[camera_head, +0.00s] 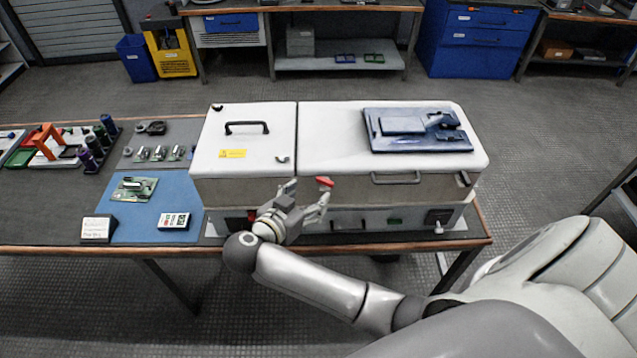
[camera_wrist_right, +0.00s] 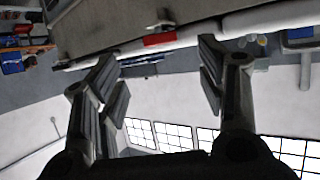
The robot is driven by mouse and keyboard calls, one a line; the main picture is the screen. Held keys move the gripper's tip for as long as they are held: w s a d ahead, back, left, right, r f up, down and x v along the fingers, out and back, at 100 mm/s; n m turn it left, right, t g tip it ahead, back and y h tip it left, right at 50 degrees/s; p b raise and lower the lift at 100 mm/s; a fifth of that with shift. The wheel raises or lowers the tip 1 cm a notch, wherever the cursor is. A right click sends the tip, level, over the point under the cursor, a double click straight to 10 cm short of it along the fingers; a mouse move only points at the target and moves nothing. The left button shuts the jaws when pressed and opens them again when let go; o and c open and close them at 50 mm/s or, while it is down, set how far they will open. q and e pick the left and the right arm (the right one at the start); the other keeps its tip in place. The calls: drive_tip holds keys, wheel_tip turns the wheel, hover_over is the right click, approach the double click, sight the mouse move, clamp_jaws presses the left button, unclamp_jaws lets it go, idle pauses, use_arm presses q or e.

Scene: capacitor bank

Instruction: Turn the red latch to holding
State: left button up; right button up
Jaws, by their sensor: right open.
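The red latch (camera_head: 325,181) is a small red tab on the front of the white and grey cabinet (camera_head: 350,110), below the lid edge, right of the lid seam. It lies slightly tilted. In the right wrist view the red latch (camera_wrist_right: 159,39) shows beyond and between the fingertips. My right gripper (camera_head: 308,190) is open at the cabinet's front, with its fingers on either side and slightly left of the latch. It also shows in the wrist view (camera_wrist_right: 158,62), with nothing between its fingers. I cannot tell whether a finger touches the latch. My left gripper is not in view.
A blue device (camera_head: 416,130) lies on the cabinet lid. A grey handle (camera_head: 396,178) sits on the front, right of the latch. A blue mat (camera_head: 150,208) with a circuit board (camera_head: 134,188) lies left on the workbench. The air before the cabinet's right front is clear.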

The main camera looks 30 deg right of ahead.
sight(324, 183)
drive_tip(key=p+x, duration=0.1)
drive_tip(key=x, duration=0.5)
drive_tip(key=shift+w+d, duration=0.1)
drive_tip(key=shift+d, duration=0.05)
drive_tip(key=shift+w+d+f+p, duration=0.3)
drive_tip(key=shift+d, duration=0.2)
drive_tip(key=shift+c, duration=0.5)
